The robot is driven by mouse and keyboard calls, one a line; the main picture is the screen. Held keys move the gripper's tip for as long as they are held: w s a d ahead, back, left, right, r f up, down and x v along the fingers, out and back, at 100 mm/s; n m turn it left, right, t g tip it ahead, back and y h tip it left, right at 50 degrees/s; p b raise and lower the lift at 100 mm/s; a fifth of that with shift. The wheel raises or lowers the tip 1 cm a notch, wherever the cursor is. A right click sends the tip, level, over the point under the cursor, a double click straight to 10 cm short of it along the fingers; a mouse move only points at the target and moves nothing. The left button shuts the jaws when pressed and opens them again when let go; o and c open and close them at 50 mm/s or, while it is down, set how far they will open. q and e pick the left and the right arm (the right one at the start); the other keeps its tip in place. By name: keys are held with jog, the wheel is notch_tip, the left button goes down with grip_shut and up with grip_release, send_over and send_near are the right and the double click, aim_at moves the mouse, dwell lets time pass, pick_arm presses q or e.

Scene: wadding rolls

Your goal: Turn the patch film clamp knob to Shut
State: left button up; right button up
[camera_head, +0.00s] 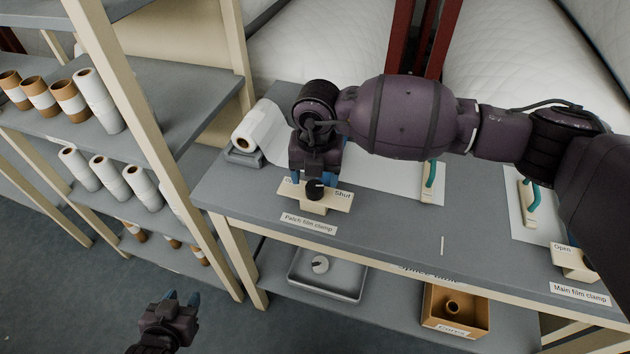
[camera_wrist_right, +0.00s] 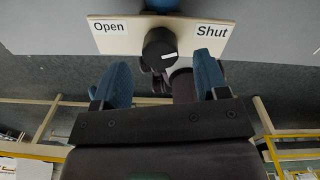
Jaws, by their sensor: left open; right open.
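The patch film clamp knob (camera_head: 315,190) is black and round, on a pale plate (camera_head: 341,199) at the table's front edge. In the right wrist view the knob (camera_wrist_right: 158,47) sits between the words Open, at left, and Shut, at right. Its white mark lies on the Shut side, short of the word. My left gripper (camera_head: 182,299) is open and empty, low at left.
A main film clamp plate (camera_head: 572,261) is at the right end of the table (camera_head: 400,225). Shelves with rolls (camera_head: 100,100) are at left.

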aim_at(316, 186)
notch_tip(316, 186, up, 8)
dwell(0.4)
jog(key=shift+d, duration=0.15)
